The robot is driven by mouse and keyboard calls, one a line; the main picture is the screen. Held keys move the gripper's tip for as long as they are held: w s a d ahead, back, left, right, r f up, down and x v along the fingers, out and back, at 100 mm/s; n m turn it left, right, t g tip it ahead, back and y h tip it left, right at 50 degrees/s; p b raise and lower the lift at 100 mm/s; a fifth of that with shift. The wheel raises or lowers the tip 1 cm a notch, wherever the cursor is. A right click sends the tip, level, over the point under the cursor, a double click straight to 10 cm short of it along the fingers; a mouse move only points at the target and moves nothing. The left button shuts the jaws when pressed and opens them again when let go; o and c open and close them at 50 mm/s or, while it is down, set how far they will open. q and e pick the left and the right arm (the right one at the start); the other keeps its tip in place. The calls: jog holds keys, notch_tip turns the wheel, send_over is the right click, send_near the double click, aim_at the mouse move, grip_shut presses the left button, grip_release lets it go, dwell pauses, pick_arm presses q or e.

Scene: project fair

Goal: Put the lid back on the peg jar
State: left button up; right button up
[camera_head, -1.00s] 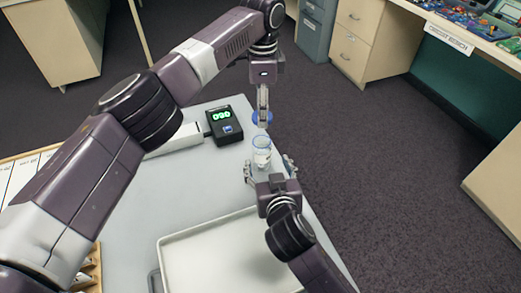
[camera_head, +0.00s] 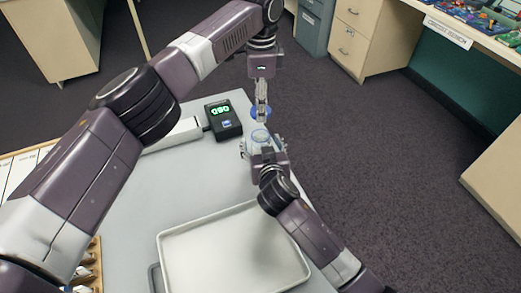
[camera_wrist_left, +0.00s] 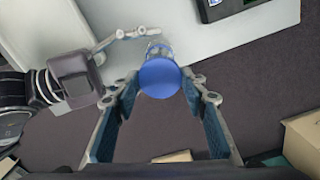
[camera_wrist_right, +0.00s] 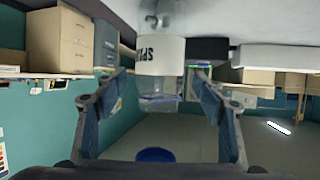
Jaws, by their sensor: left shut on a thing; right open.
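The peg jar (camera_head: 260,136) is clear with a white label and stands near the table's right edge. The right wrist view shows the labelled jar (camera_wrist_right: 160,70), picture inverted, between my right fingers with gaps at both sides. My right gripper (camera_head: 262,146) is open around the jar, which it partly hides in the head view. The blue lid (camera_head: 260,113) is held by my left gripper (camera_head: 261,102), shut on it. The lid also shows at the fingertips in the left wrist view (camera_wrist_left: 160,77), overlapping the jar, and apart from the jar's mouth in the right wrist view (camera_wrist_right: 155,155).
A black device with a green display (camera_head: 223,118) and a white box (camera_head: 180,133) lie left of the jar. A pale tray (camera_head: 230,260) is at the table's front. The table between (camera_head: 170,190) is clear.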

jog(key=shift+x, duration=1)
grip_shut()
pick_arm(q)
jog(key=shift+f, duration=2.5)
jog(key=shift+c, duration=0.2)
